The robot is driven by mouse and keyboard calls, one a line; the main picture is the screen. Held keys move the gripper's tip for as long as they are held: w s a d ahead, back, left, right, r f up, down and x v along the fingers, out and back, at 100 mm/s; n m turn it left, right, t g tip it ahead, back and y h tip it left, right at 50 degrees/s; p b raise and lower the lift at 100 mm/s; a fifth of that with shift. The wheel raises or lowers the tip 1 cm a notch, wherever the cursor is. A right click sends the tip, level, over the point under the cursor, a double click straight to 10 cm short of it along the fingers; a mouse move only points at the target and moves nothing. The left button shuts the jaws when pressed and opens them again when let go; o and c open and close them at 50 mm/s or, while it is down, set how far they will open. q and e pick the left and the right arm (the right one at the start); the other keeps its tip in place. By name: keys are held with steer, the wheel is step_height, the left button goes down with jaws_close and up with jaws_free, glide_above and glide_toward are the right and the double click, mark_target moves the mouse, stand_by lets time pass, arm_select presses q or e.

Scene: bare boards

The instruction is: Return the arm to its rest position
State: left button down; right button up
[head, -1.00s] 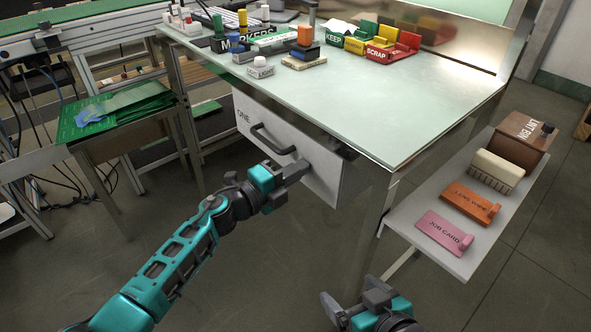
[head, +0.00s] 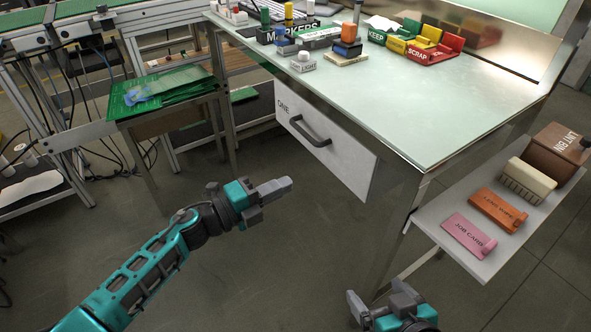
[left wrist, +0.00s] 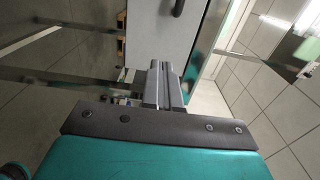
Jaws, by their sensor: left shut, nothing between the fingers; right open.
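My left gripper (head: 272,190) is shut and empty. It hangs in the open floor space to the left of the workbench, apart from the drawer. Its closed fingers also show in the left wrist view (left wrist: 163,88). My right gripper (head: 380,300) is open at the bottom of the head view, below the workbench and left of the side shelf. The grey drawer (head: 350,160) marked ONE sits under the bench top, with a dark handle (head: 310,131) on its front.
The workbench (head: 440,110) carries markers, a LIGHT block and KEEP and SCRAP bins. A low side shelf (head: 440,233) holds a job card, lens wipe, brush and lint bin. A stand with green boards (head: 165,92) is at left. The floor (head: 290,250) around my left gripper is clear.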

arm_select(q)
steer(key=shift+s+a, duration=0.15)
arm_select(e)
steer(key=shift+s+f, duration=0.1)
arm_select(q)
steer(key=s+a+f+n+t+y, duration=0.1)
steer(key=s+a+f+n+y, duration=0.4)
steer(key=s+n, duration=0.6)
steer(key=s+a+f+n+y, duration=0.3)
steer(key=s+a+n+y, duration=0.3)
steer(key=n, duration=0.9)
steer(key=s+a+r+y+p, duration=0.2)
steer(key=s+r+p, duration=0.1)
steer(key=r+p, duration=0.8)
steer(key=p, duration=0.5)
steer(key=shift+s+r+n, duration=0.25)
steer(key=shift+n, duration=0.05)
arm_select(e)
steer(key=s+d+r, duration=0.1)
steer(key=d+r, duration=0.2)
steer(key=r, duration=0.9)
steer(key=shift+s+h, duration=0.25)
steer(key=shift+h, duration=0.15)
arm_select(q)
steer(key=shift+a, duration=0.1)
arm_select(e)
steer(key=shift+d, duration=0.1)
